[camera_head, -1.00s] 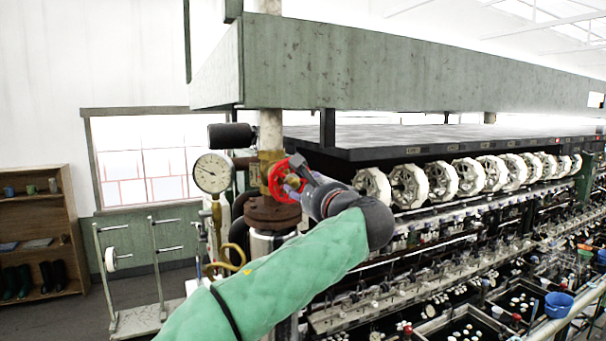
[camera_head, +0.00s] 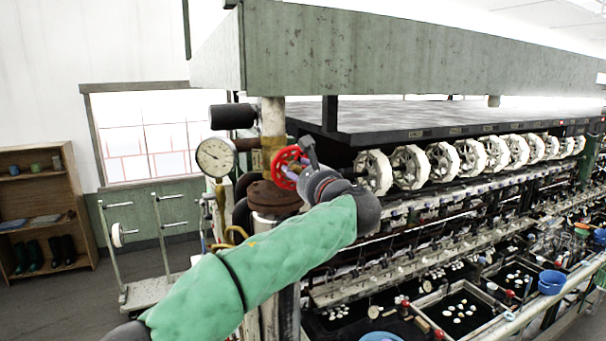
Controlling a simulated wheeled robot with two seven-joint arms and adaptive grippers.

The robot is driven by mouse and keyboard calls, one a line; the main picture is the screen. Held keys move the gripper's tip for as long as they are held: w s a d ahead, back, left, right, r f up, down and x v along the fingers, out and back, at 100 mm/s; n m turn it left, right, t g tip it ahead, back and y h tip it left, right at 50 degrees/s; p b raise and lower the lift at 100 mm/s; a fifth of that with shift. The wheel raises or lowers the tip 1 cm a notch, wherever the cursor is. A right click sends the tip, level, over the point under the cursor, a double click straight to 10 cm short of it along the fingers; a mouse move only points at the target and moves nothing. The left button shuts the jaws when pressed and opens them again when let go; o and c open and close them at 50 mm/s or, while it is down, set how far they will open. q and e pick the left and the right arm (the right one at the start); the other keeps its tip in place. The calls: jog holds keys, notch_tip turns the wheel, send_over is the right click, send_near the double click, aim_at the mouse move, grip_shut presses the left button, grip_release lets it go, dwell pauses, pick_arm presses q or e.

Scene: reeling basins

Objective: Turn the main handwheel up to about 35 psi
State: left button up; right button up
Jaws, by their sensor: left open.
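The red main handwheel (camera_head: 285,160) stands on the brass valve of the vertical pipe, left of the picture's middle. My left arm, in a green sleeve, reaches up to it from the lower left. My left gripper (camera_head: 297,170) is open at the wheel, its fingers overlapping the wheel's right side; I cannot tell whether they touch it. The wheel's lower right part is hidden by the gripper. The round white pressure gauge (camera_head: 215,157) is left of the wheel; its dark needle shows, but the numbers are too small to read. My right gripper is not in view.
A rusty flange (camera_head: 274,198) sits just below the wheel. A dark cylinder (camera_head: 232,116) sticks out left above the gauge. The reeling machine with white reels (camera_head: 409,167) fills the right. A wheeled rack (camera_head: 150,290) and a shelf (camera_head: 38,212) stand at the left.

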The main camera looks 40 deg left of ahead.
pick_arm(q)
grip_shut()
jog(key=shift+b, duration=0.35)
jog(key=n+b, duration=0.6)
jog(key=shift+f+n+b, duration=0.3)
jog(key=shift+b, duration=0.05)
jog(key=n+b, duration=0.2)
jog(key=n, duration=0.1)
jog(key=n+b, duration=0.2)
jog(key=n, duration=0.1)
jog(key=n+b, duration=0.2)
jog(key=n, duration=0.1)
jog(key=shift+r, duration=0.25)
grip_release()
jog(key=shift+d, duration=0.1)
